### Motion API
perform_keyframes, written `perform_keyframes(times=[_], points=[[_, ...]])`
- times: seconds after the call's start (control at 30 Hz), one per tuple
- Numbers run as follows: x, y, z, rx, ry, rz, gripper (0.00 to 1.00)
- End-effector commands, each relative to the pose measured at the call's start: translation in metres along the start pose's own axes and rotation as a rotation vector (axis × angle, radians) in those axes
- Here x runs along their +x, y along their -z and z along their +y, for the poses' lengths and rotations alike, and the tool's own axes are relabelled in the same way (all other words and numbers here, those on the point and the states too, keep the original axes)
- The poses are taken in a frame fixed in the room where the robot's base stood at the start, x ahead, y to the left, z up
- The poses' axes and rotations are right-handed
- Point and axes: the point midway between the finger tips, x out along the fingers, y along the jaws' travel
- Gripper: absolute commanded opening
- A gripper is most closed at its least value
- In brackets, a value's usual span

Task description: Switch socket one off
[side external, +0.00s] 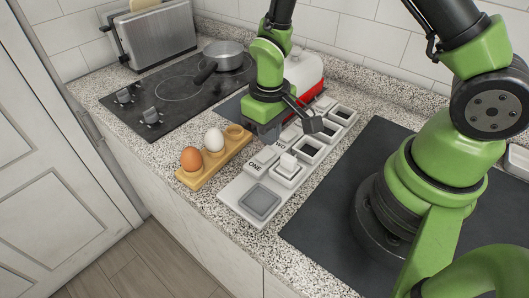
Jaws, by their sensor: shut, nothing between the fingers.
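A white socket strip (238,196) lies diagonally on the counter. The label ONE (255,167) is at its near part, beside a light rocker switch (267,155); whether that switch is on or off is too small to tell. A white plug-like block (288,160) stands in the socket beside it, and a grey square (262,202) is at the near end. My gripper (268,140) is shut and empty, pointing down over the strip near labels ONE and TWO. It hides part of the switch row; I cannot tell if it touches a switch.
A wooden egg holder (228,150) with a brown egg (191,160) and a white egg (214,139) stands close left of the strip. A black hob (150,90) with a saucepan (222,56), a toaster (157,38) and a red-and-white container (304,75) are behind.

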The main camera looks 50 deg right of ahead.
Motion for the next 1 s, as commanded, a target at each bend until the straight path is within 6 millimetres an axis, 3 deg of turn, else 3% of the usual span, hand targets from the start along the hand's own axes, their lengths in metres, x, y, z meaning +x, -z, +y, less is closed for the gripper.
perform_keyframes(times=[0.4, 0.87, 1.0], points=[[-0.035, 0.000, 0.000, -0.001, 0.000, 0.001, 0.00], [-0.042, 0.000, 0.000, 0.002, 0.001, 0.003, 0.00], [-0.067, 0.000, 0.001, 0.032, 0.013, 0.051, 0.00]])
